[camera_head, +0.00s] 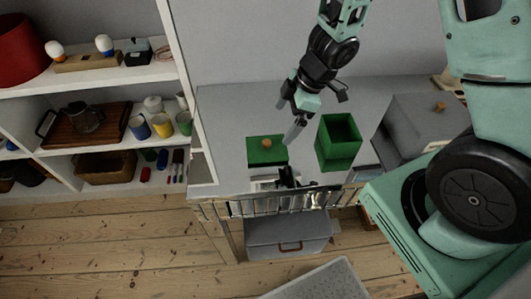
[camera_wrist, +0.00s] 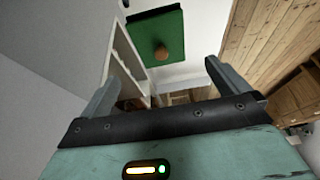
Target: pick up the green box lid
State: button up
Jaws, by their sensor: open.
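The green box lid (camera_head: 267,151) lies flat on the grey table, with a small round orange-brown knob (camera_head: 266,143) on top. It also shows in the wrist view at the upper middle (camera_wrist: 155,42), beyond the fingertips. The open green box (camera_head: 339,142) stands to the right of the lid, apart from it. My gripper (camera_head: 288,119) is open and empty. In the head view it is above and just right of the lid, between lid and box. In the wrist view its two fingers (camera_wrist: 165,75) are spread wide with nothing between them.
A grey box with a knob (camera_head: 415,125) stands at the table's right. Dark and white small items (camera_head: 285,180) lie at the front edge above a rail (camera_head: 280,203). Shelves at left hold cups and a tray (camera_head: 85,123). Bare table (camera_head: 225,120) lies left of the lid.

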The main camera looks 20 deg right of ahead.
aim_at(270, 143)
jog(key=b+x, duration=0.3)
jog(key=x, duration=0.7)
jog(key=shift+f+b, duration=0.25)
jog(key=shift+b, duration=0.1)
jog(key=shift+c, duration=0.3)
jog(key=c, duration=0.8)
